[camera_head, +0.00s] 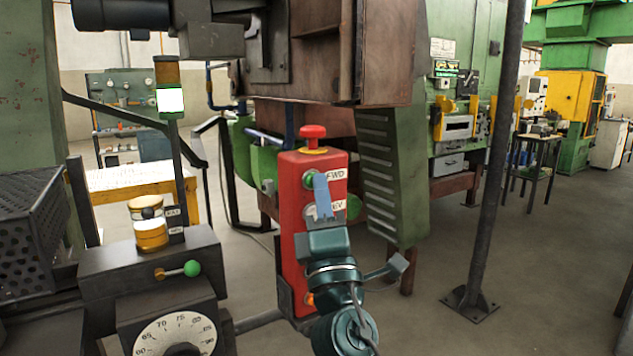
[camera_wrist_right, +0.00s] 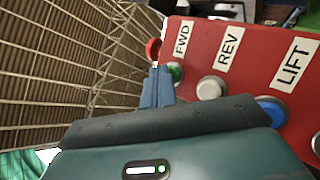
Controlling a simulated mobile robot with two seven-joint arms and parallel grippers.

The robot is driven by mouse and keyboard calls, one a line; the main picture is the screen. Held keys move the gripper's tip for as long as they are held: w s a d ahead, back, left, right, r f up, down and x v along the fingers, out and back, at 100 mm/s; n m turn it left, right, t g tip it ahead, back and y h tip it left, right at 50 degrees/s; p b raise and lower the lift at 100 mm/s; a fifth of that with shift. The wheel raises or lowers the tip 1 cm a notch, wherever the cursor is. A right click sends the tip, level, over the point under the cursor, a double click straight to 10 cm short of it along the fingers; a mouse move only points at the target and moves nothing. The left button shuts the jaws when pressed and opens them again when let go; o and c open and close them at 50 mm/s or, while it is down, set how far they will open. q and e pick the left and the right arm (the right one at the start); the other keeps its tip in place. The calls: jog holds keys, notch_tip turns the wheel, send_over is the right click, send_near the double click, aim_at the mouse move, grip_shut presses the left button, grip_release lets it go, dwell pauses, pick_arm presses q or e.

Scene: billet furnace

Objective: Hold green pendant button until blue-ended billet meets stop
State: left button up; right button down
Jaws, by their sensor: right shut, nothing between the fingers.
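I cannot make out a blue-ended billet or a stop in either view. My left gripper is not in view.
The pendant also has a red mushroom button (camera_head: 312,132), a white REV button (camera_wrist_right: 210,88) and a blue LIFT button (camera_wrist_right: 271,110). A dark console with a dial (camera_head: 175,335) and green-knobbed lever (camera_head: 191,268) stands left. A grey post (camera_head: 490,170) stands right, with open floor around it.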

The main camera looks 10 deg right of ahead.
jog(key=shift+s+d, duration=0.3)
jog(key=shift+s, duration=0.55)
jog(key=s, duration=0.1)
jog(key=s+d+p, duration=0.1)
jog(key=s, duration=0.2)
jog(key=shift+s+d+p, duration=0.3)
jog(key=shift+s+d, duration=0.05)
